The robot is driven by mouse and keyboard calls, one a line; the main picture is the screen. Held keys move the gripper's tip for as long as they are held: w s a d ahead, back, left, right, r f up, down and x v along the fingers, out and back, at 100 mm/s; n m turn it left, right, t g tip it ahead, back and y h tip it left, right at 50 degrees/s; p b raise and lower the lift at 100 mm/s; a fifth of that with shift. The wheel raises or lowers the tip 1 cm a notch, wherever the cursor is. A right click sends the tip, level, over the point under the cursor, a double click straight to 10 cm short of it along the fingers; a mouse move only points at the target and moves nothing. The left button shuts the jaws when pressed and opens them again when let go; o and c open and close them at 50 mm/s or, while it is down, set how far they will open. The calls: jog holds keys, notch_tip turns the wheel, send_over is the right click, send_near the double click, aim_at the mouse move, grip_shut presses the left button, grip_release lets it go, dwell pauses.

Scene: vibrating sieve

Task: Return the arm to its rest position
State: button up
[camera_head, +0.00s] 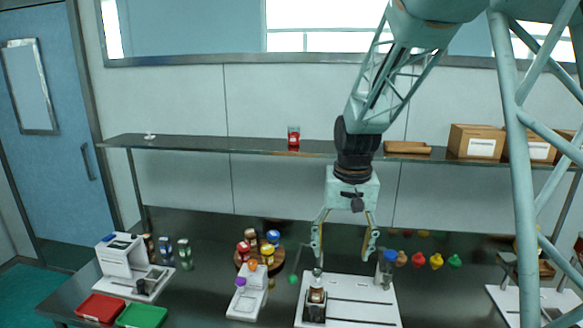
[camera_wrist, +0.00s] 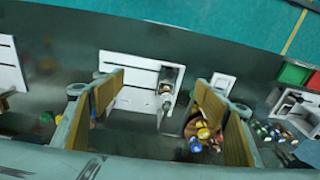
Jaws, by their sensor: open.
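My gripper (camera_head: 345,245) hangs pointing down from my arm above the bench, with its fingers spread and nothing between them. In the wrist view my gripper (camera_wrist: 168,112) shows its two tan-padded fingers wide apart. Below it is a white base plate (camera_head: 362,302) carrying a dark device with a brown-and-white bottle or jar (camera_head: 317,290). The device also shows between the fingers in the wrist view (camera_wrist: 168,85). The fingertips look apart from it.
A shelf (camera_head: 240,147) runs along the wall behind my arm, bearing a red jar (camera_head: 293,137), a wooden tray (camera_head: 407,147) and boxes (camera_head: 477,142). A round holder of bottles (camera_head: 259,262), a white machine (camera_head: 125,258), a red tray (camera_head: 101,308) and a green tray (camera_head: 142,315) stand left.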

jog(key=s+d+r+t+b, duration=0.1)
jog(key=s+d+r+b, duration=0.1)
jog(key=s+r, duration=0.6)
jog(key=s+d+r+b, duration=0.1)
jog(key=s+d+r, duration=0.2)
jog(key=s, duration=0.9)
jog(key=s+d+f+n+t+b, duration=0.1)
jog(key=s+b, duration=0.3)
jog(key=s, duration=1.8)
jog(key=shift+s+d+t, duration=0.2)
jog(key=shift+d+t, duration=0.1)
jog(key=shift+d, duration=0.35)
